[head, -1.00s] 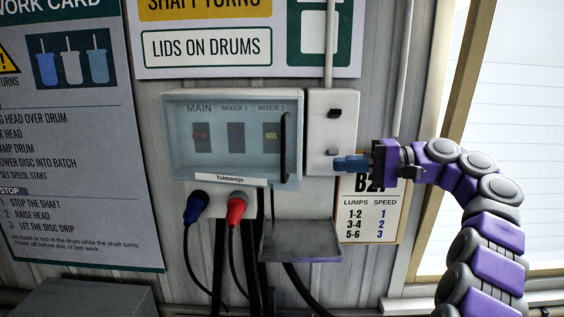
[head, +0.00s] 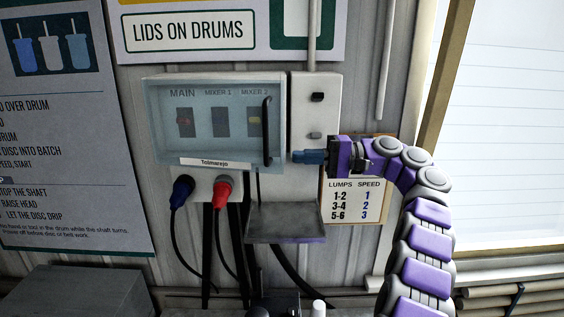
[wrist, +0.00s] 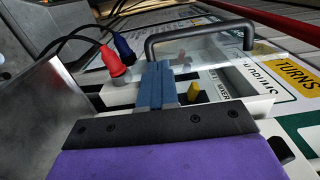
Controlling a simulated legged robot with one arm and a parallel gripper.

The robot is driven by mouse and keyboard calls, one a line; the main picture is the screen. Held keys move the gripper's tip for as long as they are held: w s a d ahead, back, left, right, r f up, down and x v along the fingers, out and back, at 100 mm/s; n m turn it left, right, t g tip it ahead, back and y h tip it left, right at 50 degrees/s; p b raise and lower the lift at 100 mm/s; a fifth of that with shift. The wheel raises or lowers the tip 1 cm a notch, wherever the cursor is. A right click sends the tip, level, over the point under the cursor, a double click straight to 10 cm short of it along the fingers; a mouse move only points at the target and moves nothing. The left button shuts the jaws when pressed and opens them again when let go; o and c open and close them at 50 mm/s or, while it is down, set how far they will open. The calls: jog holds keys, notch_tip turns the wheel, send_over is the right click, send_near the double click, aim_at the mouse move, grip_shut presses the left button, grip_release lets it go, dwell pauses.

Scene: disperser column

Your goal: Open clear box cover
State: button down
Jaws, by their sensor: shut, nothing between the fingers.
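The clear cover (head: 206,146) is closed over the box with the MAIN, MIXER 1 and MIXER 2 switches. Its dark upright handle (head: 267,130) runs along the right edge and also shows as a bar in the wrist view (wrist: 200,32). My gripper (head: 295,157) has its blue fingers shut and empty. They point left, just right of the handle's lower part, with a small gap in the head view. In the wrist view the shut fingers (wrist: 158,85) point toward the handle's near end; I cannot tell the exact depth gap.
A narrow grey box (head: 315,110) with small buttons stands right of the cover. Blue (head: 182,188) and red (head: 222,187) plugs with cables hang below. A grey metal tray (head: 286,225) sits below my gripper.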

aim_at(282, 157)
jog(key=shift+a+b, duration=0.55)
jog(key=shift+a, duration=2.15)
jog(key=shift+s+r, duration=0.1)
jog(key=shift+d, duration=0.25)
jog(key=shift+b, duration=0.3)
